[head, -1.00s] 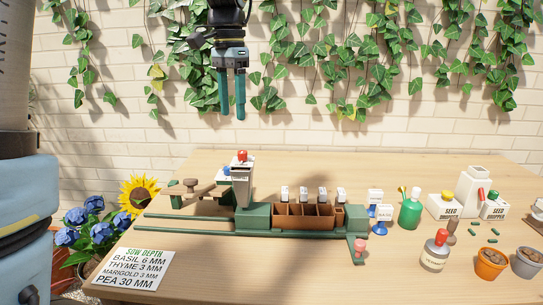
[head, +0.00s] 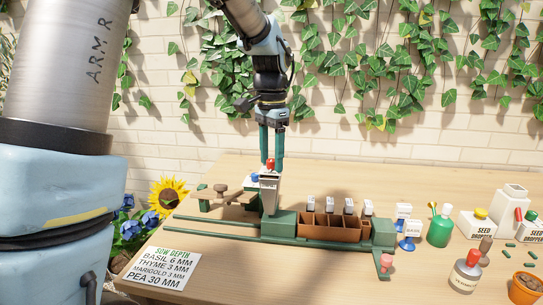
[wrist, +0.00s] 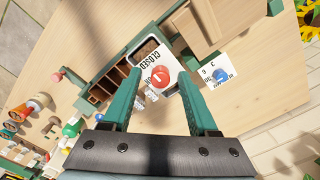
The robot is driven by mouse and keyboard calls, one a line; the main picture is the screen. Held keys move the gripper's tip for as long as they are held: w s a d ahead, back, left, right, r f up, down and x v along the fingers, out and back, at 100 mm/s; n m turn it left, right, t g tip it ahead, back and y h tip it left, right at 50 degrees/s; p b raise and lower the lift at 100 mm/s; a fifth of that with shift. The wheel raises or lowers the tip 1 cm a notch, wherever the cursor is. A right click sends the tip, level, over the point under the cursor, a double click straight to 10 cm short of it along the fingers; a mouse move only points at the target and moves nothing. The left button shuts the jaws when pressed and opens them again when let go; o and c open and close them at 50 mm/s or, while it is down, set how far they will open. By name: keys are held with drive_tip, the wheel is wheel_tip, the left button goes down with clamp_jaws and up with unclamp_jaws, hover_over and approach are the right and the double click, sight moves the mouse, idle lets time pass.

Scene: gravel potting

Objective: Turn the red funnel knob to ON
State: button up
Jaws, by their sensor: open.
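The red funnel knob (head: 270,164) sits on top of the grey-white funnel (head: 269,189) at the left end of the green planter rig. In the wrist view the red knob (wrist: 160,77) has a pale mark on its face, and the word CLOSED is readable on the plate beside it. My gripper (head: 271,160) points down with its green fingers apart, tips close to the knob. In the wrist view my gripper (wrist: 158,85) is open, one finger on each side of the knob with gaps between. I cannot tell whether the tips reach down to its height.
A blue knob (wrist: 221,75) with its own labelled plate is close beside the funnel. Brown tray cells (head: 332,226) with white labels stand right of the funnel. Green rails (head: 215,227) run left. A sow depth card (head: 163,269) lies at front left.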

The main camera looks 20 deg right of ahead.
clamp_jaws()
idle(0.5)
